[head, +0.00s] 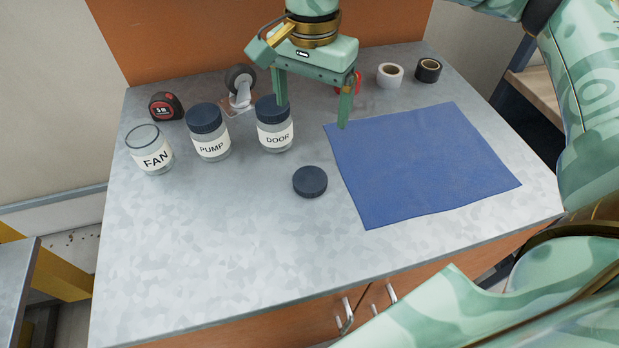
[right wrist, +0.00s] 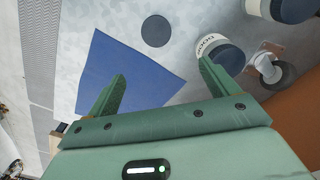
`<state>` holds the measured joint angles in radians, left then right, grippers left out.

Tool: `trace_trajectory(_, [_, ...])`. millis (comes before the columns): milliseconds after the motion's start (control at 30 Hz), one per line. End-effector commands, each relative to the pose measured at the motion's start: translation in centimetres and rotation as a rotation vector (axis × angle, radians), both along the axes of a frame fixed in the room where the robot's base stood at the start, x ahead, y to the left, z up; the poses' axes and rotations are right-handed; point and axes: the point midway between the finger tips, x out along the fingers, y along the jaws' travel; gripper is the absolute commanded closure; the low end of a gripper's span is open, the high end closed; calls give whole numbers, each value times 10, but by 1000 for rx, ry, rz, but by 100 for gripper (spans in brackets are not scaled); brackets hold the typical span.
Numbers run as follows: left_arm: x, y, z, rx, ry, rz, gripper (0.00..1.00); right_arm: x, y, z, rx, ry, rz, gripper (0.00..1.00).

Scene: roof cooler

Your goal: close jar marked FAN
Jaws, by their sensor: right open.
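The jar marked FAN (head: 149,151) stands upright and without a lid at the left of the worktop in the head view. A loose dark lid (head: 310,181) lies flat on the worktop, left of the blue mat; it also shows in the right wrist view (right wrist: 156,31). The jars marked PUMP (head: 209,134) and DOOR (head: 274,127) stand beside FAN with dark lids on. My right gripper (head: 313,115) is open and empty above the worktop, behind the loose lid and close to the DOOR jar. My left gripper is not in view.
A blue mat (head: 420,165) covers the right of the worktop (head: 210,255). A tape measure (head: 166,106), a caster wheel (head: 240,82), a white tape roll (head: 390,75) and a black one (head: 428,70) stand along the back. The front left of the worktop is clear.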

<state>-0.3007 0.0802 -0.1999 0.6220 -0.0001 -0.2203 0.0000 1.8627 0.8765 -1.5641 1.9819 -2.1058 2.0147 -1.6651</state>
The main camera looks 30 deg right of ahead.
Motion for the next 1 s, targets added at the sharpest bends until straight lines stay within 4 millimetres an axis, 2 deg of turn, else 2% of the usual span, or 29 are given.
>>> trace_trajectory(167, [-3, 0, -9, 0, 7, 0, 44, -1, 0, -25, 0, 7, 2, 14])
trace_trajectory(400, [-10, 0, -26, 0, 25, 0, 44, -1, 1, -79, 0, 7, 1, 14])
trace_trajectory(533, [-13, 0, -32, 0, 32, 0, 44, -1, 1, -100, 0, 4, 1, 14])
trace_trajectory(700, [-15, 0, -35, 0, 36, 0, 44, -1, 1, -111, 0, 2, 0, 14])
trace_trajectory(1000, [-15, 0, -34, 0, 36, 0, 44, -1, 1, -111, 0, 0, 0, 14])
